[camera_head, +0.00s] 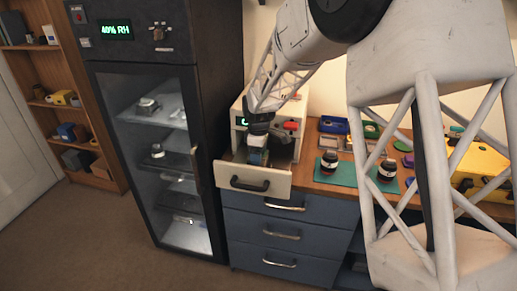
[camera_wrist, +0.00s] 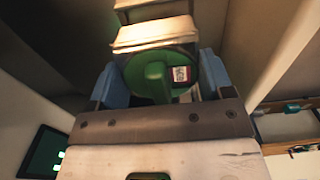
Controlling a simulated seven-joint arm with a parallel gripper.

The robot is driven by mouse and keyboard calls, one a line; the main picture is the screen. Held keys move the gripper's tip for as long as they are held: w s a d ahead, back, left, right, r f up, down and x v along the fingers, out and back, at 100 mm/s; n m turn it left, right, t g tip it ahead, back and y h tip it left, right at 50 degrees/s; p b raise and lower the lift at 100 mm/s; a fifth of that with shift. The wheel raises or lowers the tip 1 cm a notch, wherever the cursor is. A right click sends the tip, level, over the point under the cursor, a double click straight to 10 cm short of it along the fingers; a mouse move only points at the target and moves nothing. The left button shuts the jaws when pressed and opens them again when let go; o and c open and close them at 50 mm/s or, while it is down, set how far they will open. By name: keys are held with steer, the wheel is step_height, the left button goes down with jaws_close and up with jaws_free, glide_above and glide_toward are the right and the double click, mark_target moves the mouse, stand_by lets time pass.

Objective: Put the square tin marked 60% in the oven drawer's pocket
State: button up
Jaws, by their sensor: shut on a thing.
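My gripper (camera_head: 258,158) reaches down into the open oven drawer (camera_head: 254,183), behind its pale front with a dark handle. In the wrist view, the blue fingers of my gripper (camera_wrist: 160,85) are shut on a dark green thing (camera_wrist: 133,75) with a rounded face and a raised bar. A small white-and-red label (camera_wrist: 181,75) sits on its right side; its print is too small to read. I cannot tell whether the held thing is square or marked 60%. The drawer's pocket is hidden behind the drawer front and my gripper.
The black cabinet (camera_head: 189,28), reading 40% RH, stands close left of the drawer. On the bench at right are a green mat (camera_head: 348,174) with two dark jars (camera_head: 329,162) (camera_head: 387,169), coloured trays (camera_head: 334,125) and a yellow case (camera_head: 480,165). My arm hides part of the bench.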

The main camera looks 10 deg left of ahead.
steer(key=shift+f, duration=0.65)
steer(key=shift+f, duration=1.3)
stand_by(0.9)
steer(key=o, duration=0.9)
steer(key=shift+o, duration=0.2)
steer(key=shift+r, duration=0.15)
steer(key=shift+r, duration=4.35)
steer(key=shift+r, duration=0.1)
